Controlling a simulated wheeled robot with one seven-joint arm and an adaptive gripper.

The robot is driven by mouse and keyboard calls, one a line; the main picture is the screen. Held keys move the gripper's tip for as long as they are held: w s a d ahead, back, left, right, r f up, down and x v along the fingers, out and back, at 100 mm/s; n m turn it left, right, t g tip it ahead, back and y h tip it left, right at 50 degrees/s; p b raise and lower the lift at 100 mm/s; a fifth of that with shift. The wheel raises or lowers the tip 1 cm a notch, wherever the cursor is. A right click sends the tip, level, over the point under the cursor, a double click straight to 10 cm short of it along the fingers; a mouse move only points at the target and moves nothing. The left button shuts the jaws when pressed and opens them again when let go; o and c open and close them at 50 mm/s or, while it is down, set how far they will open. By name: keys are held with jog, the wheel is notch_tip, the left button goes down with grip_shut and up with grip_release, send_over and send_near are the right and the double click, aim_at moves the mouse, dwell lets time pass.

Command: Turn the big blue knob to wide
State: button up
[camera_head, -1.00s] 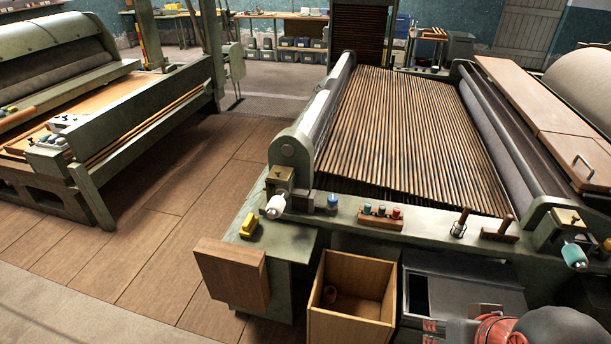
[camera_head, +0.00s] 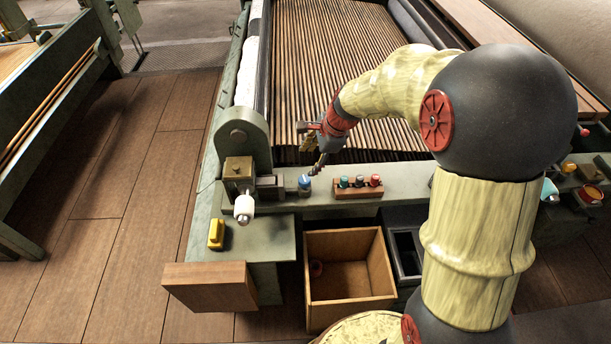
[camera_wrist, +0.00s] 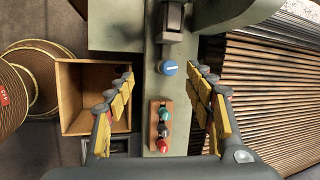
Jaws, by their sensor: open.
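The big blue knob (camera_head: 305,182) sits on the green front rail of the machine, left of a small wooden block of buttons. In the wrist view the knob (camera_wrist: 168,68) shows from above with a pale pointer line across its top; scale marks are too small to read. My gripper (camera_head: 317,168) is above the rail, close to the knob. In the wrist view its yellow-padded fingers (camera_wrist: 165,84) stand wide apart, with the knob in the gap just beyond the tips. Nothing is between the fingers, and they appear not to touch the knob.
The wooden button block (camera_head: 358,187) carries teal, dark and red buttons beside the knob. A white-handled crank (camera_head: 243,207) and bracket stand to its left. A yellow object (camera_head: 216,234) lies on the left ledge. An open wooden box (camera_head: 318,308) is below. Wooden slats (camera_head: 320,60) lie behind.

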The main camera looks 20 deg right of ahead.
aim_at(305, 179)
jog(key=w+f+m, duration=0.2)
jog(key=w+f, duration=0.1)
jog(key=f, duration=0.4)
jog(key=w+f+m, duration=0.3)
jog(key=f, duration=0.4)
jog(key=w+d+f+m+b, duration=0.1)
jog(key=w+f+m, duration=0.2)
jog(key=f, duration=0.4)
jog(key=shift+w+f, duration=0.2)
jog(key=c, duration=0.3)
jog(key=c, duration=0.8)
jog(key=shift+c, duration=0.2)
